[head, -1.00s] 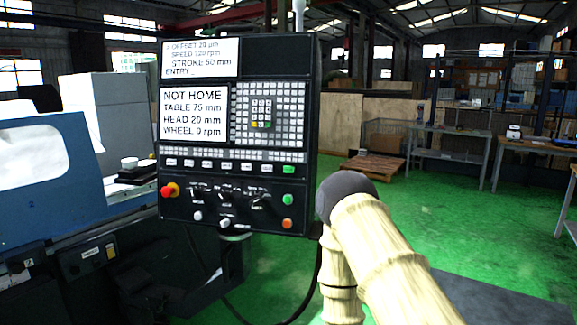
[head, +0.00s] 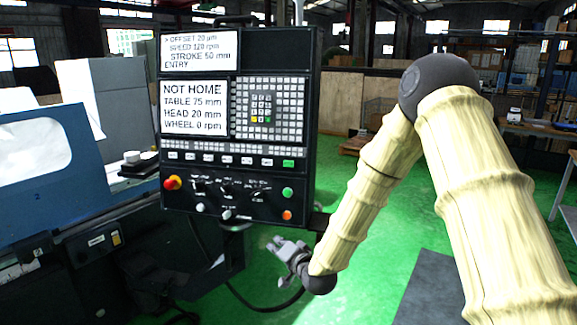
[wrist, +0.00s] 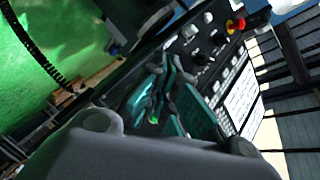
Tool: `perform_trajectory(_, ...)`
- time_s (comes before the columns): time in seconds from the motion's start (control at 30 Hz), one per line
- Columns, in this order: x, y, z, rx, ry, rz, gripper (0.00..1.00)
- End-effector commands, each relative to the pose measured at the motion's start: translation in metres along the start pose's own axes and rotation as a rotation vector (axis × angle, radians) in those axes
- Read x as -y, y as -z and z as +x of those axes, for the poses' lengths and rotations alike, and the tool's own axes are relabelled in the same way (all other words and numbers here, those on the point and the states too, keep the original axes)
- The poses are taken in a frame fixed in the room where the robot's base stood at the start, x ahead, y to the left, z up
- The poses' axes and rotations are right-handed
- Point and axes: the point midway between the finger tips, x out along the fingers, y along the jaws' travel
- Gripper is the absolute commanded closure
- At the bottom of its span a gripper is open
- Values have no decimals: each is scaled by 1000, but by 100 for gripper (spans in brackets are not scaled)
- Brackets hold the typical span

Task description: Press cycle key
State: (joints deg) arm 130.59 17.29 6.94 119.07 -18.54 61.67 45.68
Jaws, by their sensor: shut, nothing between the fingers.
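The control panel (head: 240,125) of the grinder stands upright left of centre in the head view. Under its keypad runs a row of small labelled keys, ending at the right in a green key (head: 288,163). Below sit a round green button (head: 287,193) and an orange one (head: 287,215). The labels are too small to read, so I cannot tell which is the cycle key. My gripper (head: 278,245) is shut and empty, below and apart from the panel's lower right corner. In the wrist view, my gripper's teal fingers (wrist: 172,95) partly cover the tilted panel.
A red knob (head: 171,183) sits at the panel's lower left, with dark selector switches (head: 226,188) beside it. A bracket and hanging cable (head: 262,306) are below the panel. Green floor right of it is open.

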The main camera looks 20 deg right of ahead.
Motion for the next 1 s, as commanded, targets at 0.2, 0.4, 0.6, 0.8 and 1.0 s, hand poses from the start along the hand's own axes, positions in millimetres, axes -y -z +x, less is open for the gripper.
perform_trajectory(0.2,88,78,10,-99,165,93,100)
perform_trajectory(0.4,141,124,9,-149,274,153,100)
perform_trajectory(0.6,161,141,8,-167,318,176,100)
perform_trajectory(0.8,162,141,8,-167,320,177,100)
perform_trajectory(1.0,161,142,9,-167,319,176,100)
